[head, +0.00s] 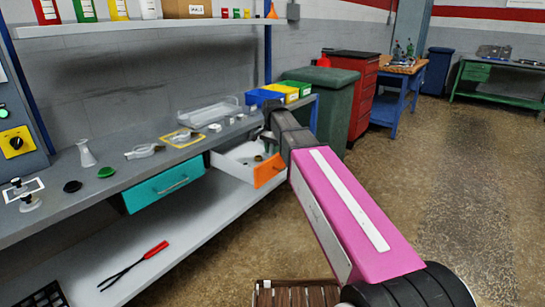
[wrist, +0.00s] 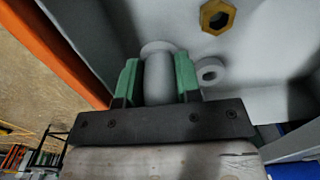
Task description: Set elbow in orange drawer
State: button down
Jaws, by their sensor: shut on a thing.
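The orange drawer (head: 269,170) stands pulled out under the bench top, with small parts in it. In the wrist view its orange front (wrist: 58,48) runs along the left and its pale floor (wrist: 275,60) lies beneath my gripper. My gripper (wrist: 157,75) has green fingers shut on a grey rounded piece, the elbow (wrist: 158,82), over the drawer's inside. The elbow's lower end is hidden, so I cannot tell whether it touches the floor. In the head view my arm hides most of the gripper and the elbow.
A brass hex nut (wrist: 217,16) and a pale ring (wrist: 210,71) lie in the drawer near the fingers. A shut teal drawer (head: 165,188) is to the left. Blue, yellow and green bins (head: 283,93) stand on the bench (head: 130,175) behind. The floor to the right is clear.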

jog(key=shift+f, duration=1.5)
jog(key=shift+f, duration=0.1)
jog(key=c, duration=0.8)
grip_release()
notch_tip(320, 180, up, 12)
jog(key=shift+r, duration=0.15)
